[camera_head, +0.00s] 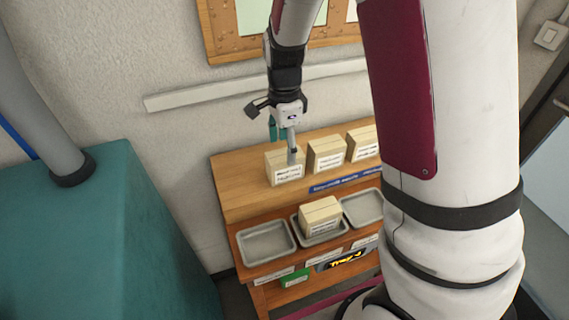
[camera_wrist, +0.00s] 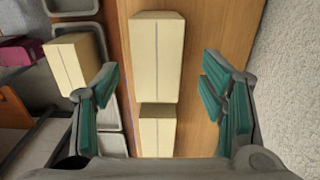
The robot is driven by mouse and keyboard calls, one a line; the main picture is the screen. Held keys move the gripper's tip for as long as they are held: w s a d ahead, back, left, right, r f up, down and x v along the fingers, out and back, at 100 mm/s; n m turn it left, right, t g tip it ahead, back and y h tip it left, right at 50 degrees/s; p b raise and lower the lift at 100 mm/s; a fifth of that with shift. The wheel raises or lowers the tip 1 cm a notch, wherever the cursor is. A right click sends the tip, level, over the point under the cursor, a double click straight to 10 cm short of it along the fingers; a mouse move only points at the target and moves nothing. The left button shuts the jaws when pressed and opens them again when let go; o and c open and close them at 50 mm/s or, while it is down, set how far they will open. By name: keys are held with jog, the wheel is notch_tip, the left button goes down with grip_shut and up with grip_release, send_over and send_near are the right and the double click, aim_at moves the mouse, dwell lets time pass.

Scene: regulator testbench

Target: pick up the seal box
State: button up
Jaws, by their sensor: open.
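Three pale cream boxes with white labels stand in a row on the wooden upper shelf; the labels are too small to read, so I cannot tell which is the seal box. My gripper (camera_head: 281,139) is open and points down at the leftmost box (camera_head: 284,167). One finger shows in front of that box's top right part, the other behind it. In the wrist view, this box (camera_wrist: 156,58) lies between the open fingers (camera_wrist: 160,88), with gaps on both sides. The middle box (camera_head: 327,155) also shows in the wrist view (camera_wrist: 157,132). The right box (camera_head: 361,143) is partly hidden by my arm.
A similar box (camera_head: 320,213) sits in the middle grey tray on the lower shelf. The left tray (camera_head: 267,243) is empty; the right tray (camera_head: 362,208) looks empty. A wall with a white rail (camera_head: 205,95) stands close behind the shelf. A teal cabinet (camera_head: 95,245) is at left.

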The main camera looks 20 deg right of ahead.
aim_at(285, 165)
jog(key=shift+s+f+p, duration=0.15)
jog(key=shift+f+p, duration=0.2)
jog(key=shift+f, duration=3.15)
jog(key=c, duration=1.3)
